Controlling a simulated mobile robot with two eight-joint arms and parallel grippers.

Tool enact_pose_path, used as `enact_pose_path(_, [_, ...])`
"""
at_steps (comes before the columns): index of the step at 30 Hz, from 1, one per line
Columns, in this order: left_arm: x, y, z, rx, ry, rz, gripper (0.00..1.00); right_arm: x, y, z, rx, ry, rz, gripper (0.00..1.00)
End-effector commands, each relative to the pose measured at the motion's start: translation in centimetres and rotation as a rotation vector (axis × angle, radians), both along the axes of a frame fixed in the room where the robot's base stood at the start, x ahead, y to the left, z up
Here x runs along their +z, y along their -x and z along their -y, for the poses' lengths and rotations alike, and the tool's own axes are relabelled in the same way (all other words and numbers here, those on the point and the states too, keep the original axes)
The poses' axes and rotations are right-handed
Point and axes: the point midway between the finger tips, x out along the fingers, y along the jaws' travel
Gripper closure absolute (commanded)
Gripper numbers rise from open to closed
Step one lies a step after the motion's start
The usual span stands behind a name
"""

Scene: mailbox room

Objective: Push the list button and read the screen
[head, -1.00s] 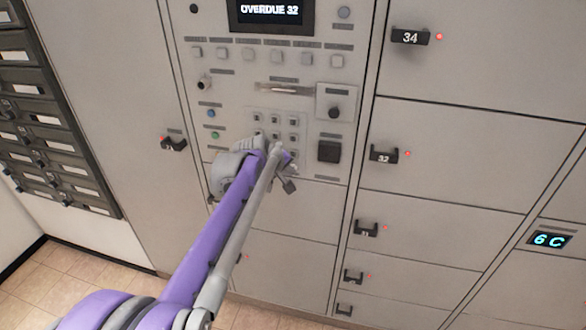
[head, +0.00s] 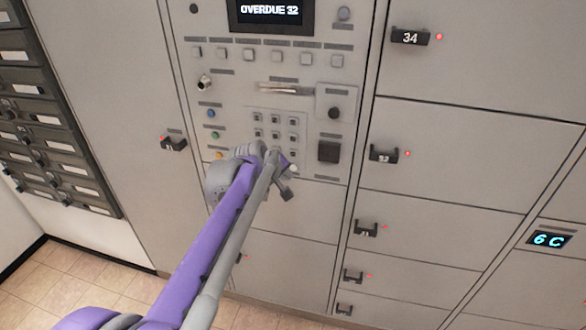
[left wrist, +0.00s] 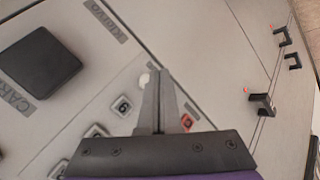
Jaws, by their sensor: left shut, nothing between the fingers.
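The screen (head: 271,12) at the top of the control panel is lit and reads "OVERDUE 32". A row of square buttons (head: 250,54) sits below it; their labels are too small to read, so I cannot tell which is the list button. My left gripper (head: 287,180) is at the lower edge of the keypad (head: 275,122), well below that row. In the left wrist view its fingers (left wrist: 160,76) are shut and empty, with the tips beside a small round white button (left wrist: 145,79); I cannot tell whether they touch. My right gripper is not in view.
Locker doors with dark handles (head: 384,153) and red lights lie to the right. A dark square pad (head: 329,151), also in the left wrist view (left wrist: 38,64), is right of the keypad. Colored round buttons (head: 211,113) line the panel's left. Mail slots stand far left.

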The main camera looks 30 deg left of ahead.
Motion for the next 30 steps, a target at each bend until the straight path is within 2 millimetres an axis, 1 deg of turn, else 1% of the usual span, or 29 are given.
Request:
enact_pose_path(9, [0.1, 3.2, 0.8, 0.001, 0.001, 0.000, 1.00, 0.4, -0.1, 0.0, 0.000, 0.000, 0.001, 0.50])
enact_pose_path(13, [0.0, 4.1, 1.0, 0.001, 0.001, 0.000, 1.00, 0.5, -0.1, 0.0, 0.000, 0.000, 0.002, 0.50])
enact_pose_path(17, [0.0, 4.4, 1.1, 0.001, 0.001, 0.000, 1.00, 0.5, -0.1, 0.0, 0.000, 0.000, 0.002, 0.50])
enact_pose_path(30, [0.0, 4.3, 1.0, 0.000, 0.000, 0.000, 1.00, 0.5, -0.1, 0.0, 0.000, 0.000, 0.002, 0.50])
